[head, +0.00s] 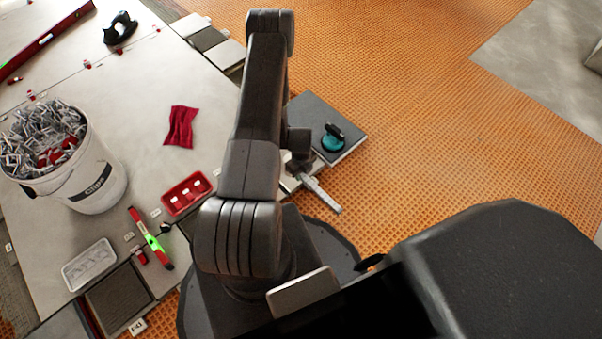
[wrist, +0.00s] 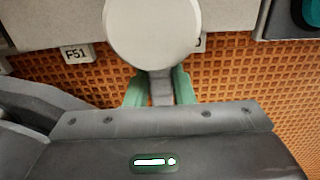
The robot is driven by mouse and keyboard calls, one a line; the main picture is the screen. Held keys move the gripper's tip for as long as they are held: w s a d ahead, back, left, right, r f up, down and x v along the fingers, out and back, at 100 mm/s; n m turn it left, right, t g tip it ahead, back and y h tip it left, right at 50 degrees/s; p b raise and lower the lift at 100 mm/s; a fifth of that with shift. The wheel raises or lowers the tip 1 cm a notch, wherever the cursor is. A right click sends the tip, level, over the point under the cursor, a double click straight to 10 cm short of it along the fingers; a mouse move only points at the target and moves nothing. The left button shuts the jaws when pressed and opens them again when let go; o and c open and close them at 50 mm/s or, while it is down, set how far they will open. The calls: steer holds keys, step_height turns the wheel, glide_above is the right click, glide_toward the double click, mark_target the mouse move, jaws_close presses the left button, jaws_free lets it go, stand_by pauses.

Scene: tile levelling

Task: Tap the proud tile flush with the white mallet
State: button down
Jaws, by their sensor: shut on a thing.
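My gripper (wrist: 160,88) is shut on the grey handle of the white mallet, its green-tipped fingers on either side. The mallet's round, pale head (wrist: 152,32) fills the upper middle of the wrist view, beyond the fingers. It hides part of a pale tile edge and a label behind it. In the head view my arm covers much of the work area, and the mallet is hard to make out there. Pale tiles (head: 150,90) cover the floor at left. I cannot tell which tile stands proud, or whether the mallet head touches one.
A dark grey slab (head: 311,112) with a teal suction cup (head: 332,142) lies right of my arm. Orange floor mesh is open at right.

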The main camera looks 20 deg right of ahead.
step_height(320, 180, down, 5)
steer(key=b, duration=0.5)
steer(key=shift+f, duration=0.15)
steer(key=shift+r+p, duration=1.45)
steer(key=shift+r, duration=1.15)
